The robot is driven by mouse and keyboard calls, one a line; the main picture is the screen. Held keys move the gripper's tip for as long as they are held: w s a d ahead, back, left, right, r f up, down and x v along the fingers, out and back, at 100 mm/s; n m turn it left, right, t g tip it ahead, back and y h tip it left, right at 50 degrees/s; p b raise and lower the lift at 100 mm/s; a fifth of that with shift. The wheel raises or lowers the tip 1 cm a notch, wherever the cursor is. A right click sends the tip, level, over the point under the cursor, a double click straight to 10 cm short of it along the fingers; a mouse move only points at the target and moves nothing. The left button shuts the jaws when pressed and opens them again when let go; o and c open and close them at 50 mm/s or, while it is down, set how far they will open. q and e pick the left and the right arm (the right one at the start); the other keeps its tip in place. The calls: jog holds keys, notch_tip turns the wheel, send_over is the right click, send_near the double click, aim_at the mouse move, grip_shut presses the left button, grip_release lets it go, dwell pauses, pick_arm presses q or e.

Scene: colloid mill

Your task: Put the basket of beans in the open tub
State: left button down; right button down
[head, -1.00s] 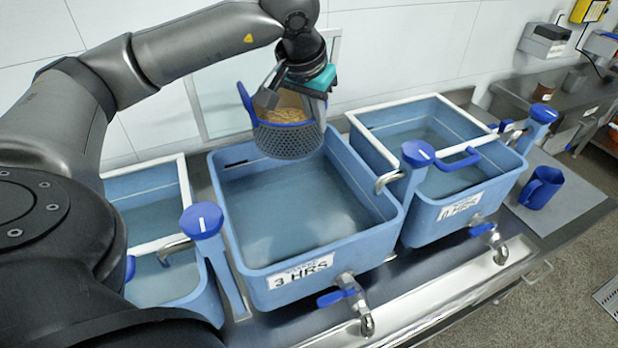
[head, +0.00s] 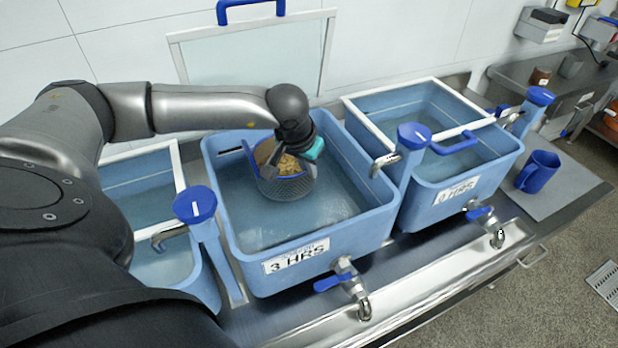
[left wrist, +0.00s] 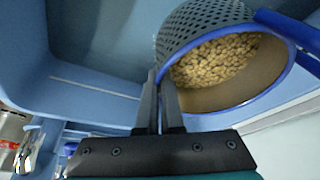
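The basket of beans (head: 287,188) is a dark mesh cup with a blue rim and tan beans inside. It is inside the opening of the open middle tub (head: 378,222), a blue tub labelled "3 HRS" with water in it. Whether its base touches the water or the bottom is unclear. My left gripper (head: 282,163) is above the tub, shut on the basket's edge. In the left wrist view, the two fingers (left wrist: 160,105) close on the edge of the basket (left wrist: 205,28), beside the beans (left wrist: 215,60). My right gripper is not in view.
A framed clear lid (head: 250,55) with a blue handle stands against the wall behind the middle tub. Lidded tubs stand on the left (head: 140,165) and right (head: 465,200). Blue-topped posts (head: 195,205) and taps (head: 350,285) flank the tubs. A blue mug (head: 538,172) stands at right.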

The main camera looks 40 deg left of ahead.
aim_at(311, 187)
pick_arm(q)
notch_tip(311, 187, down, 3)
jog(key=shift+f, duration=0.15)
jog(key=shift+f+b, duration=0.6)
jog(key=shift+b, duration=0.1)
jog(key=c, duration=1.1)
grip_release()
jog(key=shift+r, duration=0.1)
jog(key=shift+r+p, duration=0.4)
jog(key=shift+p, duration=0.1)
jog(key=v, duration=1.2)
jog(key=shift+w+r+p, duration=0.1)
jog(key=shift+r+p, duration=0.1)
jog(key=shift+p, duration=0.1)
